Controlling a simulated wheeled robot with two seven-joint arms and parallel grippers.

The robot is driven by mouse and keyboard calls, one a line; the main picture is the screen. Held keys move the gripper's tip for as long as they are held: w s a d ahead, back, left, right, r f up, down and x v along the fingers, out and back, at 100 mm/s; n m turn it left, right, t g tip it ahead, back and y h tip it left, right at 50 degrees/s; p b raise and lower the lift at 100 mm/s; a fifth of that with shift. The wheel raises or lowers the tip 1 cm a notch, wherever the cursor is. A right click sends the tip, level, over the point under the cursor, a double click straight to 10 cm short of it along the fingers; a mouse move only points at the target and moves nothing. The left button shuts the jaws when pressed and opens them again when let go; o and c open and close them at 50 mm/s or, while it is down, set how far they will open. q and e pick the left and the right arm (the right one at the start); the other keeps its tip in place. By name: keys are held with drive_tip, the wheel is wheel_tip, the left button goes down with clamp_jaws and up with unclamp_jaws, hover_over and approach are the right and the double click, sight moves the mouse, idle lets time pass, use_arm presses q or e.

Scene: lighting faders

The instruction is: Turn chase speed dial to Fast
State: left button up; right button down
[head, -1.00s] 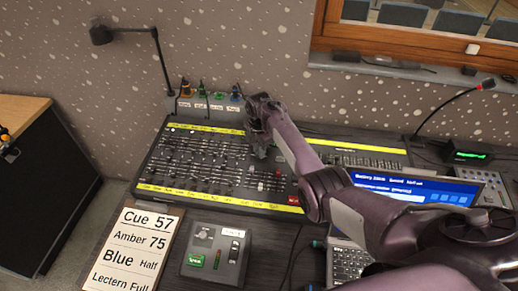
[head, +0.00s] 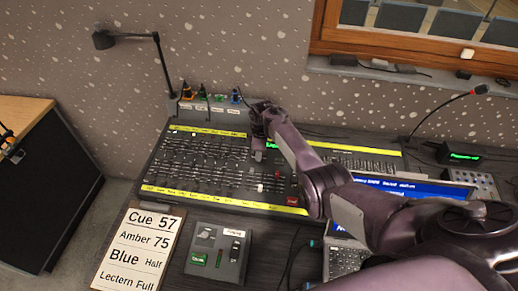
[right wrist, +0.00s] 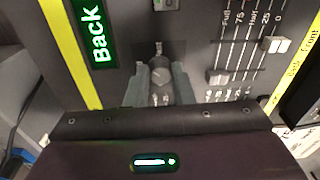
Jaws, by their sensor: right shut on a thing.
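The chase speed dial appears to be the dark round knob (right wrist: 158,72) with a pale pointer line in the right wrist view. My right gripper (right wrist: 161,82) is shut on it, with one finger on each side. In the head view my right gripper (head: 258,142) is over the upper right part of the lighting console (head: 150,172), and hides the dial. The marks around the dial are too small or covered to read. My left gripper is not clearly in view.
A green "Back" display (right wrist: 92,30) and another knob (right wrist: 165,4) are near the dial. Faders (right wrist: 275,45) stand to its right. A lamp (head: 104,40) stands behind.

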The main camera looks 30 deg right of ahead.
drive_tip(key=m+p, duration=0.1)
drive_tip(key=m, duration=0.3)
drive_tip(key=shift+r+m+t+p, duration=0.1)
drive_tip(key=shift+m+t+p, duration=0.2)
drive_tip(key=m+p, duration=0.1)
drive_tip(key=m, duration=0.3)
drive_tip(key=shift+m, duration=0.4)
drive_tip(key=c, duration=1.3)
unclamp_jaws()
drive_tip(key=shift+o, duration=0.2)
drive_tip(key=shift+s, duration=0.1)
drive_tip(key=shift+r, duration=0.3)
wheel_tip(320, 180, up, 7)
drive_tip(key=shift+s+p, duration=0.4)
drive_tip(key=shift+s, duration=0.05)
